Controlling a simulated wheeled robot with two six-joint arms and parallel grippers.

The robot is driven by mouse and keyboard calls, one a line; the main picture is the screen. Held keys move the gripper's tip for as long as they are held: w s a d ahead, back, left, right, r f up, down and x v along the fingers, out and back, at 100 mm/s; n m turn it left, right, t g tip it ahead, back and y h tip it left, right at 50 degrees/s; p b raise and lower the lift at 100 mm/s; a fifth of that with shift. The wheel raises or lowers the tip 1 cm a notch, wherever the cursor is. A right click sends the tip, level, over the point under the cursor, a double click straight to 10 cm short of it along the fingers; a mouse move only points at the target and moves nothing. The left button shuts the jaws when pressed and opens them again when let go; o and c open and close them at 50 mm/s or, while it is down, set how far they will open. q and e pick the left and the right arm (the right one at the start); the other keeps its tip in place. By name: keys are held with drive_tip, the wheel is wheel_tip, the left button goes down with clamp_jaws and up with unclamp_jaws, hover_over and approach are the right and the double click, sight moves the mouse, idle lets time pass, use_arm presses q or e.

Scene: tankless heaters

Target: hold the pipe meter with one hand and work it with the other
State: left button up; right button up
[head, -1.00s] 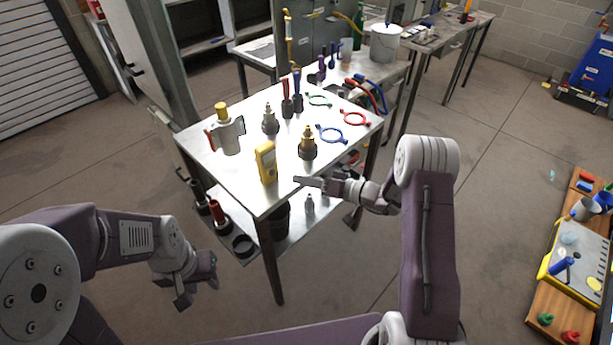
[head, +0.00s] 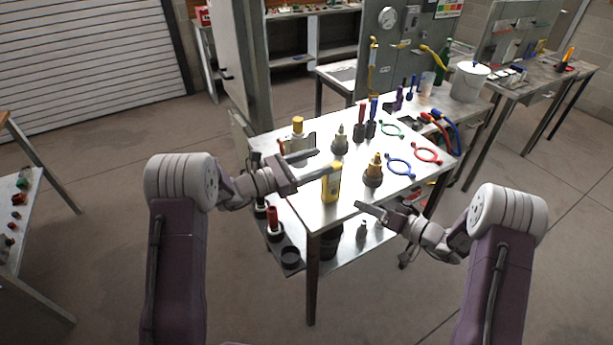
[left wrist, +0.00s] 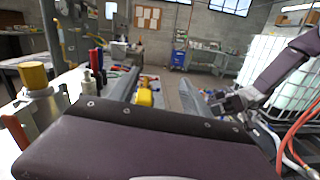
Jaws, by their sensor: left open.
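The yellow upright meter (head: 331,186), which I take for the pipe meter, stands at the near edge of the metal table (head: 300,208). My left gripper (head: 321,162) is open, with its fingers reaching from the left toward the meter's top. In the left wrist view the yellow meter (left wrist: 145,97) shows between the two spread fingers, ahead of the palm; contact cannot be told. My right gripper (head: 358,205) is low and right of the meter, apart from it, near the table's front edge; its finger gap is not clear.
A yellow-capped fitting (head: 298,128) stands behind my left gripper. Brass-topped fittings (head: 373,172), a blue ring (head: 400,165) and a red ring (head: 427,153) are on the table right of the meter. A lower shelf (head: 340,256) holds dark parts.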

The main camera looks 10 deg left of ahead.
use_arm(q)
wheel_tip(320, 180, down, 6)
drive_tip(key=a+n+y, duration=0.1)
drive_tip(key=a+n, duration=0.1)
drive_tip(key=a, duration=0.1)
hover_over(331, 183)
drive_tip(key=w, duration=0.2)
drive_tip(key=shift+w+r, duration=0.1)
drive_tip(key=shift+r, duration=0.05)
clamp_jaws()
use_arm(e)
clamp_jaws()
idle(1.3)
